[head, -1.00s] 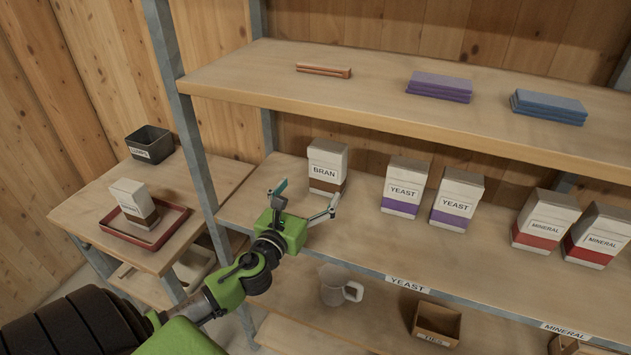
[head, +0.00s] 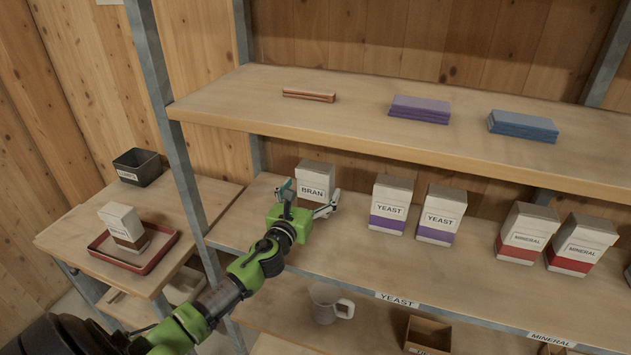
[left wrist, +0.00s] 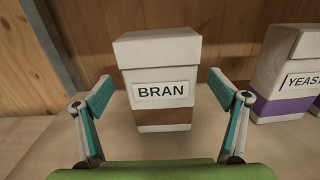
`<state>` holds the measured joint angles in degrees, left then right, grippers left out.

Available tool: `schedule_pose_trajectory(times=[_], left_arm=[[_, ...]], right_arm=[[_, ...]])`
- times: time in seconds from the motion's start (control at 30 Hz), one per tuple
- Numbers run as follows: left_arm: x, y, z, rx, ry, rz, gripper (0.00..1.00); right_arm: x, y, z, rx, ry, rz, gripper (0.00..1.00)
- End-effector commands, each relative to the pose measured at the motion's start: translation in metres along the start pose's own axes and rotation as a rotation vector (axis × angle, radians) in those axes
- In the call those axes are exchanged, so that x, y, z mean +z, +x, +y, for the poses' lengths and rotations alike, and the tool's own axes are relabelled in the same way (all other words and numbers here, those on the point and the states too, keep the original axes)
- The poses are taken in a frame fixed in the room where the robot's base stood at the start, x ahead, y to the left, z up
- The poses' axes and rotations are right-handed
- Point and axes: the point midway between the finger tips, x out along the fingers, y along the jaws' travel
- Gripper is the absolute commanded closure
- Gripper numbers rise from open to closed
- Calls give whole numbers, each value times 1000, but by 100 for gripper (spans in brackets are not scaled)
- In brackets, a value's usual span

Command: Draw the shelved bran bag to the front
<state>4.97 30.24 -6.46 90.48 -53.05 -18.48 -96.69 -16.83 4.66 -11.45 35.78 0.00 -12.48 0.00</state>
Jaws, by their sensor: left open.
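The bran bag (head: 316,179) stands upright on the middle shelf board, white with a BRAN label and a brown band. In the left wrist view the bran bag (left wrist: 160,65) is straight ahead, its label facing me. My left gripper (head: 309,196) is open in front of it; in the left wrist view the fingertips (left wrist: 160,85) are on the left and right of the bag's lower front, with gaps at both sides. Whether the tips reach past its front face is hard to tell. The gripper hides the bag's lower part in the head view. My right gripper is not in view.
Yeast bags (head: 390,204) stand to the right, then mineral bags (head: 525,234). The upper shelf (head: 350,115) overhangs the bran bag. A side table holds a red tray (head: 152,258) with another bag (head: 124,226). A jug (head: 326,303) is below.

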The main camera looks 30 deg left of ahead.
Motion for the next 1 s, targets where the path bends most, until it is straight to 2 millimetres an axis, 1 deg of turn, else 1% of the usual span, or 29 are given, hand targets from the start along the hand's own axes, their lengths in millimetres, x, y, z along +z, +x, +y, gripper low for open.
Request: schedule_pose_trajectory(times=[0.03,0.1,0.23,0.4,0.63,0.67,0.7,0.77,0.8,0.83,1.0], left_arm=[[2,9,-1,1,-2,-1,11],[0,18,0,1,-1,-1,11],[0,30,0,0,0,0,11],[0,36,0,0,0,0,11],[0,36,0,0,1,0,11],[0,36,0,0,1,0,14],[0,36,0,0,1,0,24],[0,35,0,0,1,0,40],[0,35,0,0,1,0,50],[0,35,0,0,1,0,57],[0,35,0,-1,1,0,57]], right_arm=[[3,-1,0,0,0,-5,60],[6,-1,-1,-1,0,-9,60],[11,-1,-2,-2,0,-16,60],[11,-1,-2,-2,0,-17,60],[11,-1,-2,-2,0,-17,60],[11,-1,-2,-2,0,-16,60],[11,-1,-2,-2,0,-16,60],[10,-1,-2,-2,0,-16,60],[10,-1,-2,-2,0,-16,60],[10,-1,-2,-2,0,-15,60],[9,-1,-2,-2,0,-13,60]])
